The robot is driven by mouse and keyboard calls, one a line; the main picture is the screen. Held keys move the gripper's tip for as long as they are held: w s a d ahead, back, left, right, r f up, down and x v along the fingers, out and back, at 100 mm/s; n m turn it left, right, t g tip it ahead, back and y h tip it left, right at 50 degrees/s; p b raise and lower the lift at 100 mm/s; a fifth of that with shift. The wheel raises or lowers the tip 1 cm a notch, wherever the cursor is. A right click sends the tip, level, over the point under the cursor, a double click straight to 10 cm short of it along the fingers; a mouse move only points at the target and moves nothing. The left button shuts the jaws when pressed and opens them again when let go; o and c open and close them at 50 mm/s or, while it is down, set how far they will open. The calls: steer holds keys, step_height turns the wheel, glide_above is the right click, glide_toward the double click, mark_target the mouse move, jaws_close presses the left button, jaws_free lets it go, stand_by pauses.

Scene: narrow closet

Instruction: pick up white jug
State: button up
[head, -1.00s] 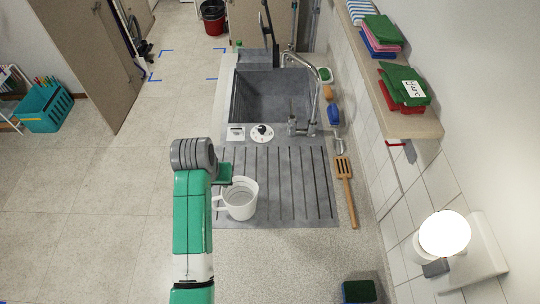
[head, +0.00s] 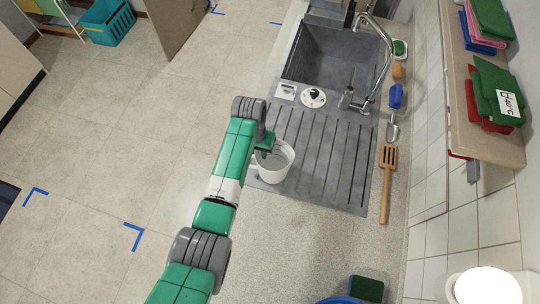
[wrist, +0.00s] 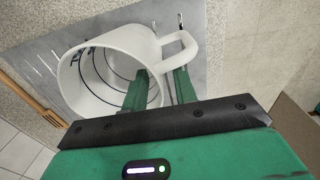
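The white jug (head: 279,168) stands on the grey ribbed draining board (head: 350,190), near its left edge. Its handle points left in the head view. My gripper (head: 266,148) is at the jug's rim on the upper left side, coming from above. In the wrist view the jug (wrist: 103,42) shows its open mouth with dark rings inside. One green finger of my gripper (wrist: 161,76) is inside the mouth and the other is outside, by the handle. The fingers stand apart with the jug wall between them, and a gap shows. The lower jug is partly hidden by the fingers.
The sink (head: 335,62) with its tap (head: 385,60) lies beyond the board. A wooden spatula (head: 387,185) lies to the right. A shelf (head: 500,145) with folded cloths juts from the right wall. A dark green sponge (head: 367,288) is at the near counter.

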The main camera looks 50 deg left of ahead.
steer(key=shift+f, duration=0.4)
jaws_close()
steer(key=shift+r, duration=0.1)
